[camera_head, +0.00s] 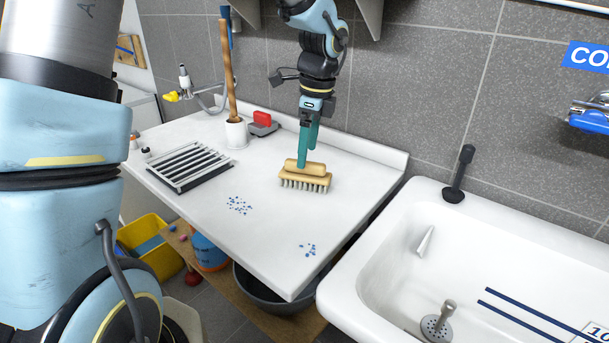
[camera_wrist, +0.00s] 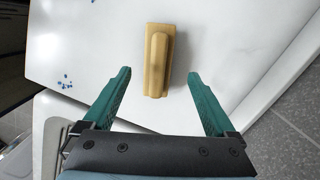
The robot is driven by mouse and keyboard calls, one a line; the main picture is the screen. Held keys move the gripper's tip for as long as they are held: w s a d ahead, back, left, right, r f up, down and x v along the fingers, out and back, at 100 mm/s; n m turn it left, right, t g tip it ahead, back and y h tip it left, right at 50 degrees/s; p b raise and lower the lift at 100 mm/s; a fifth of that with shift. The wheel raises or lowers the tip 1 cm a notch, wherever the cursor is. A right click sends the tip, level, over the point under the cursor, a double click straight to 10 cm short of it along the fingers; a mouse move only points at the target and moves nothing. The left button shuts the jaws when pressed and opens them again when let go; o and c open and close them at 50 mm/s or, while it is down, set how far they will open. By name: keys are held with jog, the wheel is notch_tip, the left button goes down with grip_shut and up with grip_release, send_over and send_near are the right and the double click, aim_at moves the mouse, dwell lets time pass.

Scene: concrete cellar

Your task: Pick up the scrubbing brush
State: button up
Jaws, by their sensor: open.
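The scrubbing brush (camera_head: 305,176) has a pale wooden body with a raised wooden grip along its top. It lies bristles down on the white worktop, with bristles showing along its front edge. My gripper (camera_head: 303,163) is above it, with a teal finger overlapping the brush's top in the head view. In the wrist view the brush (camera_wrist: 158,60) lies ahead of the two teal fingers, between their lines. My gripper (camera_wrist: 158,73) is open and empty there. Whether a fingertip touches the brush cannot be told.
The white worktop (camera_head: 215,203) carries a black-and-silver grate (camera_head: 188,165), a white holder (camera_head: 236,134) with a wooden handle, and a red-and-grey item (camera_head: 263,122). Blue specks lie in two patches. A white sink (camera_head: 380,262) adjoins at right, and a tiled wall stands behind.

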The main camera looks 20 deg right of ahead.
aim_at(305, 173)
jog(key=shift+a+f+p, duration=0.15)
jog(key=shift+f+p, duration=0.25)
jog(key=shift+f, duration=0.95)
jog(key=shift+a+f+p, duration=0.15)
jog(key=shift+f+p, duration=0.2)
jog(key=shift+f, duration=1)
grip_shut()
